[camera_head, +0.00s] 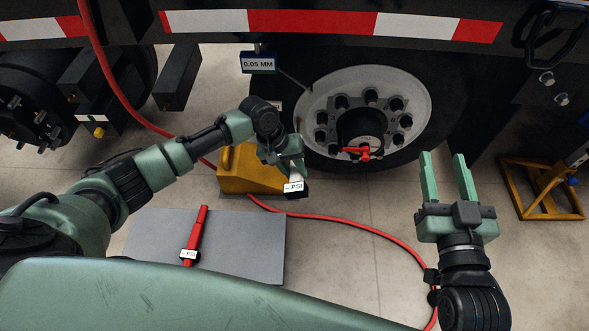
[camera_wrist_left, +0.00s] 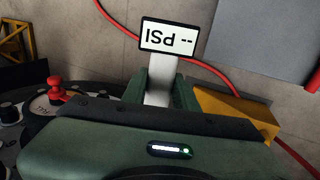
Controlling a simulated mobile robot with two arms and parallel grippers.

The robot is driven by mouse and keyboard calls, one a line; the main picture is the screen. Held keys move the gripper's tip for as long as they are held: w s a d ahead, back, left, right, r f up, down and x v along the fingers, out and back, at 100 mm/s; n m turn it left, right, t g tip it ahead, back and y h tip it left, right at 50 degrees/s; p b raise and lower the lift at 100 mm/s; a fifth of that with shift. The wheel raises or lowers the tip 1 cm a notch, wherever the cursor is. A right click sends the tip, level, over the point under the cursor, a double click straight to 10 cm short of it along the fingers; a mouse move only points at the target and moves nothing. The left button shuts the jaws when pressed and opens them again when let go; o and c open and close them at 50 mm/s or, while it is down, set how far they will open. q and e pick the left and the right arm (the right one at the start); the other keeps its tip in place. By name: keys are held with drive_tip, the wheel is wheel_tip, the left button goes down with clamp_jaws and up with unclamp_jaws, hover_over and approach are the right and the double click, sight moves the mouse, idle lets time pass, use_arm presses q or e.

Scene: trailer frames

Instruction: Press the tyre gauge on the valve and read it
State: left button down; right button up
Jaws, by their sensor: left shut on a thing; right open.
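I cannot make out the valve for certain. My right gripper (camera_head: 449,180) is open and empty, to the right of the wheel. A red stick-like tool (camera_head: 198,226) with a "PSI" tag lies on a grey mat (camera_head: 250,240).
A yellow wheel chock (camera_head: 240,178) stands behind my left gripper. A red hose (camera_head: 340,220) crosses the floor. A "0.05 MM" display (camera_head: 258,63) with a thin rod is by the tyre. A red fitting (camera_head: 364,152) is at the hub. A yellow stand (camera_head: 538,190) is at right.

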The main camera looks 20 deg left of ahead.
use_arm(q)
drive_tip(key=shift+w+a, duration=0.25)
drive_tip(key=shift+w, duration=0.65)
use_arm(e)
drive_tip(key=shift+a+r+t+y, duration=0.15)
drive_tip(key=shift+r+t+y, duration=0.15)
drive_tip(key=shift+r, duration=0.4)
idle(0.8)
use_arm(q)
drive_tip(key=shift+r, duration=0.1)
idle(0.5)
